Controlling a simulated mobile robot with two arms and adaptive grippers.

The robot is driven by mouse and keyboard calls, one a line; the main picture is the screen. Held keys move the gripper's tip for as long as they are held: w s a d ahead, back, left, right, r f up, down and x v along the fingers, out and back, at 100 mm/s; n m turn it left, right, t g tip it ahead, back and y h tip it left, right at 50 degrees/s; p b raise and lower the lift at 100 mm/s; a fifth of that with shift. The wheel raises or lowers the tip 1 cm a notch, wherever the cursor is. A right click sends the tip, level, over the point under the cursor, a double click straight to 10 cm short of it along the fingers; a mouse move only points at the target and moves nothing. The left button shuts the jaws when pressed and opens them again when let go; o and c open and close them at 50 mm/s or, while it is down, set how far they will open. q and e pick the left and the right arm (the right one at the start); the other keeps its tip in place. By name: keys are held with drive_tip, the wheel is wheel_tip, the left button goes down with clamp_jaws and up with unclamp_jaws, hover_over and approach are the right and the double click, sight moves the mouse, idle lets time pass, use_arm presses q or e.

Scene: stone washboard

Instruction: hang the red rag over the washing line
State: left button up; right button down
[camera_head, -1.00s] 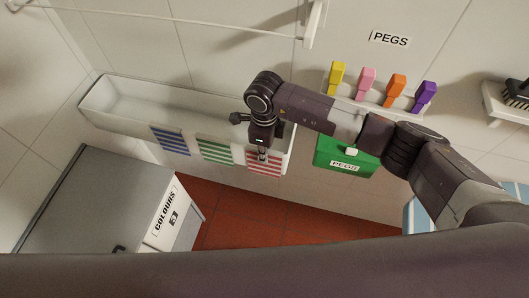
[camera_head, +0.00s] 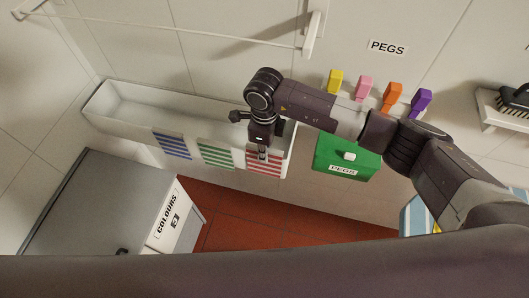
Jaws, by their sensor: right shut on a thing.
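The red-striped rag (camera_head: 265,163) hangs over the front rim of the white trough, at its right end. My right gripper (camera_head: 262,154) points down at the rag's upper edge and is shut on it; the fingertips are small and partly hidden by the wrist. The washing line (camera_head: 170,31) runs across the top left, above and behind the trough, ending at a white wall bracket (camera_head: 314,33). Nothing hangs on the visible part of the line. My left gripper is out of view.
A blue-striped rag (camera_head: 173,146) and a green-striped rag (camera_head: 217,155) hang on the same trough (camera_head: 125,129). A grey bin marked COLOURS (camera_head: 95,205) stands lower left. A brush (camera_head: 516,98) lies on a shelf.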

drive_tip(key=shift+r+p, duration=2.05)
drive_tip(key=shift+r, duration=1.85)
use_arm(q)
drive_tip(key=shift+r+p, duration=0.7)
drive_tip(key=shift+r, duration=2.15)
use_arm(e)
drive_tip(key=s+a, duration=0.2)
drive_tip(key=s, duration=0.5)
drive_tip(key=shift+s+a, duration=0.3)
